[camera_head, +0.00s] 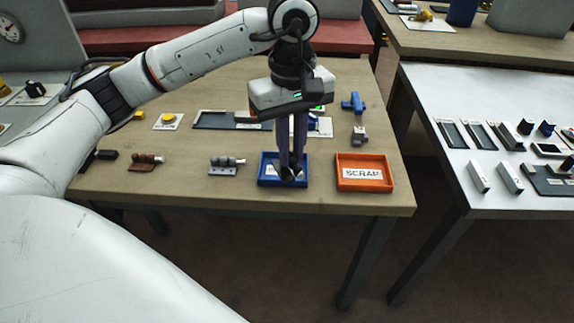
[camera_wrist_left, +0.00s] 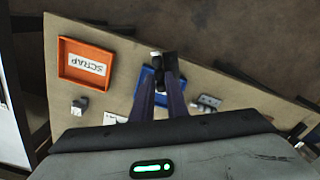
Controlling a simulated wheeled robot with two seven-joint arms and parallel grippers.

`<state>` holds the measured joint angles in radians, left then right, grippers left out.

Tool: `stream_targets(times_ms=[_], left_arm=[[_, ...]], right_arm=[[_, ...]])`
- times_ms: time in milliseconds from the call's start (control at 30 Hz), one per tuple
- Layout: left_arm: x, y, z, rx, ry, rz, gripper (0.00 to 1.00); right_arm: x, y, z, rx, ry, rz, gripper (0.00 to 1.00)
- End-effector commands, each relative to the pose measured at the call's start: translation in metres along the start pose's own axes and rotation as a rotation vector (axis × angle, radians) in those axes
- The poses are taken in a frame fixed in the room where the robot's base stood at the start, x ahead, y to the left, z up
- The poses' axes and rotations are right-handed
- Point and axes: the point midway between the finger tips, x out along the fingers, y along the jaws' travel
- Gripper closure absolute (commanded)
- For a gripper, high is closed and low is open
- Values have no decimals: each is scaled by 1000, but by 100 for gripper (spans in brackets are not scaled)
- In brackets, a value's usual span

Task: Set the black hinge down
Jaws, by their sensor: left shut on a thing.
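My left gripper (camera_head: 291,168) points straight down over the blue tray (camera_head: 264,182) on the wooden table. Its fingers are shut on the black hinge (camera_head: 290,180), a small dark part with a pale end, at the fingertips. In the left wrist view the gripper (camera_wrist_left: 164,80) has the black hinge (camera_wrist_left: 157,72) between its tips, in front of the blue tray (camera_wrist_left: 144,84). The fingers hide part of the hinge and tray. I cannot tell whether the hinge touches the tray floor. My right gripper is not in view.
An orange SCRAP tray (camera_head: 364,186) stands just right of the blue tray. A grey hinge (camera_head: 227,166) and a brown hinge (camera_head: 146,163) lie to the left. A blue part (camera_head: 353,103) and a grey part (camera_head: 359,134) stand behind the SCRAP tray.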

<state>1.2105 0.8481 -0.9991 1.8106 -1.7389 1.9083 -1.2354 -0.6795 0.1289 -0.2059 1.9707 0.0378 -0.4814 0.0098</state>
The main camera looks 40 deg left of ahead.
Motion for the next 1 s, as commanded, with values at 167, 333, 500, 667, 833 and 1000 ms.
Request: stream_targets(times_ms=[167, 333, 500, 667, 833, 1000], left_arm=[[-17, 6, -45, -581, -2, 0, 100], [-25, 5, -69, -934, -1, 0, 100], [-20, 3, -78, -1073, 1, -2, 100], [10, 2, -78, -1085, 1, -5, 100], [32, 3, -78, -1083, 1, -1, 100], [46, 3, -78, -1082, 0, 0, 100]], right_arm=[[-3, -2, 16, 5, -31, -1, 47], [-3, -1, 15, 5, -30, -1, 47], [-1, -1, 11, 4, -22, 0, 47], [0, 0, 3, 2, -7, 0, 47], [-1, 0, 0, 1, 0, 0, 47], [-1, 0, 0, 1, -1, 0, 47]])
